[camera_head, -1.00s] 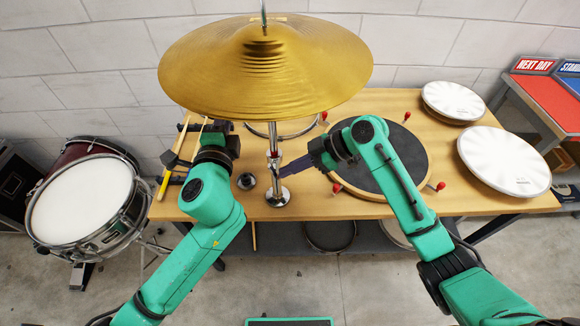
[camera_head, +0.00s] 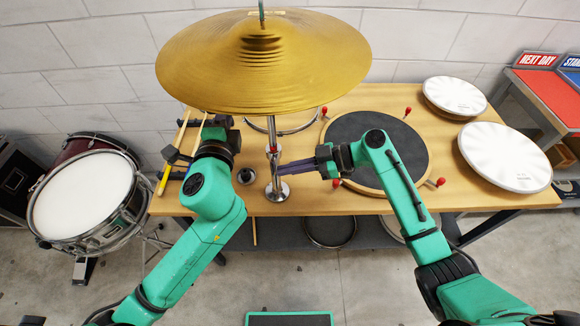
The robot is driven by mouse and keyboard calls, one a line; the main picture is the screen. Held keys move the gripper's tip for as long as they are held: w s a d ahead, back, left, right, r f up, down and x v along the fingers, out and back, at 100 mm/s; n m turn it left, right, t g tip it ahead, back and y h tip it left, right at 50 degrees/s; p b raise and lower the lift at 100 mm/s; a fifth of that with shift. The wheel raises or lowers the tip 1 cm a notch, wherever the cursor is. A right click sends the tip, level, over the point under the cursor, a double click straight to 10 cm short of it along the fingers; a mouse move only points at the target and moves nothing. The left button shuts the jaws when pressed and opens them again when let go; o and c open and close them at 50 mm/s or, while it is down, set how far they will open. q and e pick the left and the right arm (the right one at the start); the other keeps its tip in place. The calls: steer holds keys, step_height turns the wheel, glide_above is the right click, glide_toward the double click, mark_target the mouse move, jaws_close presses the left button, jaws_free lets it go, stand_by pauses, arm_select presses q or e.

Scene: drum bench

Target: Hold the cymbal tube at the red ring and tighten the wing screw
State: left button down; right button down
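The cymbal tube (camera_head: 272,130) is a thin upright silver tube under the large gold cymbal (camera_head: 262,65). The red ring (camera_head: 273,150) is a small band partway down it. The tube ends in a round metal base (camera_head: 277,192) on the wooden bench. My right gripper (camera_head: 288,168) points left, its dark fingertips beside the tube below the red ring. I cannot tell whether they touch it or are closed. The wing screw is too small to tell from the fingertips. My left gripper (camera_head: 178,158) is left of the tube, well apart from it, near the drumsticks. Its finger opening is unclear.
The wooden bench (camera_head: 330,205) carries a dark round pad (camera_head: 375,145) and white drum heads (camera_head: 503,158) at right. Drumsticks (camera_head: 180,130) and a small dark round part (camera_head: 246,176) lie left of the tube. A drum (camera_head: 82,198) stands at the bench's left.

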arm_select(q)
steer(key=shift+d+r, duration=0.15)
steer(key=shift+r, duration=0.2)
arm_select(e)
steer(key=shift+s+a, duration=0.2)
steer(key=shift+a, duration=0.1)
arm_select(q)
steer(key=shift+a, duration=0.35)
steer(key=c, duration=0.6)
jaws_free()
steer(key=shift+f, duration=0.1)
steer(key=shift+s+a, duration=0.1)
steer(key=shift+a, duration=0.05)
arm_select(e)
steer(key=d, duration=1.4)
steer(key=shift+d+r, duration=0.2)
steer(key=shift+r, duration=0.2)
arm_select(q)
steer(key=shift+f, duration=0.1)
arm_select(e)
steer(key=shift+w, duration=0.1)
arm_select(q)
steer(key=shift+f, duration=0.1)
arm_select(e)
steer(key=shift+f, duration=0.1)
